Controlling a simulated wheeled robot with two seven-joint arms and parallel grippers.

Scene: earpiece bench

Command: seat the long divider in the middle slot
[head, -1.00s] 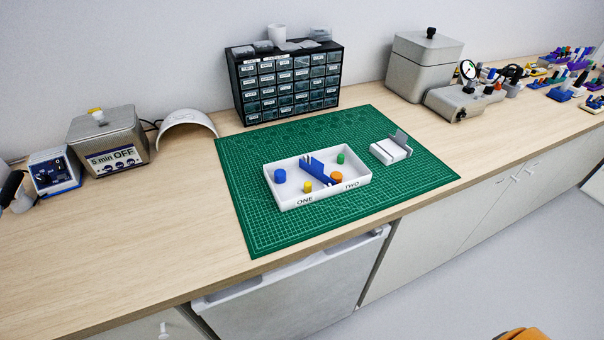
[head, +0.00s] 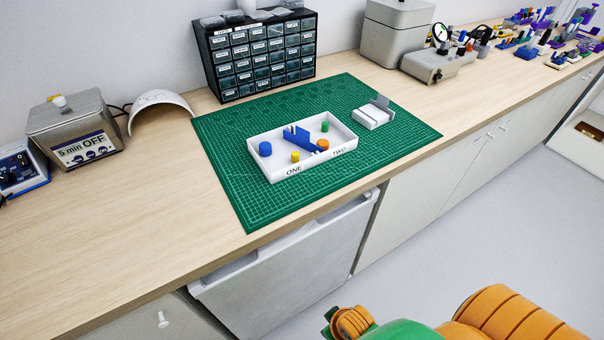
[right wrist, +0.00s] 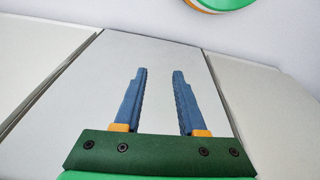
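A white tray (head: 262,174) marked ONE and TWO lies on the green mat (head: 262,210). A blue divider-like piece (head: 305,145) stands across the middle of the tray, between the two sides. I cannot tell whether it sits in a slot. White slotted edges show at its ends. A white holder (head: 369,118) with an upright grey plate (head: 382,102) stands on the mat, right of the tray. My right gripper (right wrist: 160,72) is open and empty in the right wrist view, pointing at a pale cabinet front, away from the tray. My left gripper is not in view.
A blue (head: 265,149), a yellow (head: 295,157), an orange (head: 323,145) and a green piece (head: 325,127) stand in the tray. A drawer cabinet (head: 262,58) stands behind the mat. The mat in front of the tray is clear.

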